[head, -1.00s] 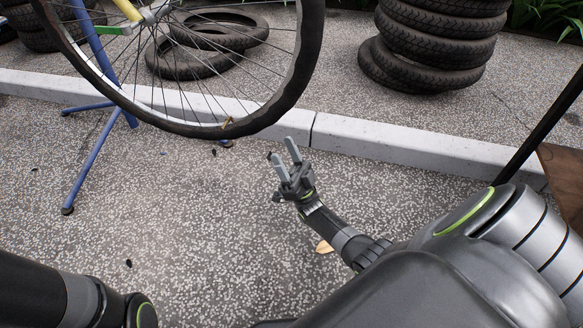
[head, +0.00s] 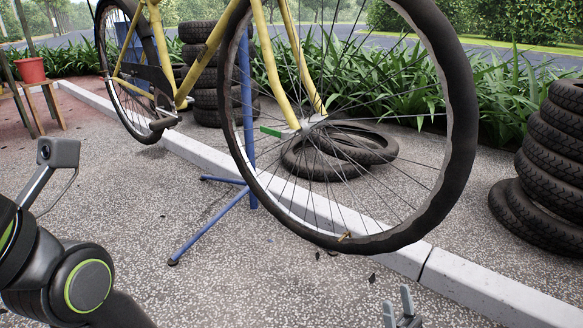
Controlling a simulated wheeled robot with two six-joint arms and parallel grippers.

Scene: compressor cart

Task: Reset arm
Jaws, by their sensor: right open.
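My right gripper (head: 398,308) shows at the bottom edge of the head view, right of centre. Its two grey fingers point up and stand apart, with nothing between them. The rest of my right arm is below the picture. My left arm (head: 70,275) fills the lower left corner, but its gripper is out of the picture. A yellow bicycle (head: 269,62) hangs on a blue stand (head: 246,120). Its near wheel (head: 462,130) is raised off the ground, above and beyond my right gripper and apart from it.
A pale kerb (head: 480,296) runs diagonally behind the stand. Loose tyres (head: 340,160) lie beyond the near wheel. Tyre stacks stand at the right (head: 555,150) and back left (head: 200,75). A red pot (head: 31,70) stands at far left. Speckled ground before the stand is clear.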

